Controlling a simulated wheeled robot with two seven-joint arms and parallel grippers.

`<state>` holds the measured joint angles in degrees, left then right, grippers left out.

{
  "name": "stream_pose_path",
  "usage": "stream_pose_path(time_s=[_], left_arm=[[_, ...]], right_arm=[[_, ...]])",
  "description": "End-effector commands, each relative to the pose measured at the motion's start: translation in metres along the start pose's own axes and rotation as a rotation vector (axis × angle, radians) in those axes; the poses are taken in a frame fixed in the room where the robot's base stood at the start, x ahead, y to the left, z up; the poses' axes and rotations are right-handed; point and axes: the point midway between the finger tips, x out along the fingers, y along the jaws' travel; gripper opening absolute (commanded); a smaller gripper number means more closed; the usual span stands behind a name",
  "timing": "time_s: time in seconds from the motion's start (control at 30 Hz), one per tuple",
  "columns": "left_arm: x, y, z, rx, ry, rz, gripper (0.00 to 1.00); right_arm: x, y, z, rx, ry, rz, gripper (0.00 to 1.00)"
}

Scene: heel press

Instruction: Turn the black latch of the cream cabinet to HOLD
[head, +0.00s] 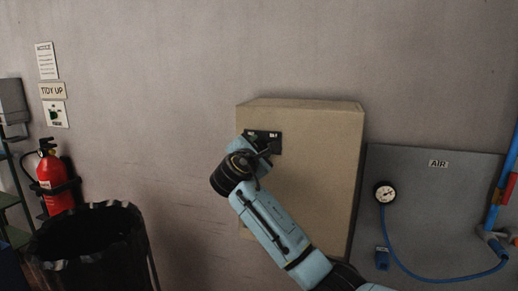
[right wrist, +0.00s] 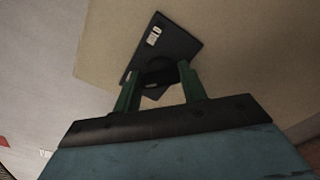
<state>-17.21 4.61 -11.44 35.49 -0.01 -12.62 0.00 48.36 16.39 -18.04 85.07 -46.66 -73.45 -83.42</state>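The cream cabinet (head: 312,180) hangs on the wall in the middle of the head view. A dark plate (head: 275,136) with small white labels is on its front, upper left; the label wording is too small to read surely. In the right wrist view this plate (right wrist: 178,38) shows tilted, with the black latch (right wrist: 160,70) below its white label. My right gripper (right wrist: 160,88) has its green fingers apart, one on each side of the latch; contact cannot be made out. In the head view my right gripper (head: 262,146) partly covers the plate and hides the latch. My left gripper is not in view.
A grey panel (head: 430,215) with an AIR label, a gauge (head: 386,192) and a blue hose (head: 420,276) is right of the cabinet. A black bin (head: 90,235) and a red fire extinguisher (head: 54,180) stand at the left. The wall between bin and cabinet is bare.

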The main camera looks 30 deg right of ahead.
Motion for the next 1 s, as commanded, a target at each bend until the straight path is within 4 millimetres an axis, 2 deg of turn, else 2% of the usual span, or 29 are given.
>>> stream_pose_path(time_s=[0.03,0.1,0.47,0.67,1.0], left_arm=[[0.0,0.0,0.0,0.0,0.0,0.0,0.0],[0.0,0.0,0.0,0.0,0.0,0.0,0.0],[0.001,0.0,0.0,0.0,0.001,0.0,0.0],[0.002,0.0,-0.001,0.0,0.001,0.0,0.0],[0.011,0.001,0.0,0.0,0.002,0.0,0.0]], right_arm=[[0.0,0.0,0.0,0.0,0.0,-0.001,0.27],[0.0,0.0,0.0,0.0,0.0,-0.001,0.19],[0.0,-0.001,-0.001,0.064,0.002,-0.002,0.19],[0.0,-0.002,-0.002,0.193,0.002,-0.003,0.19],[-0.001,-0.004,-0.003,0.51,0.002,-0.002,0.19]])
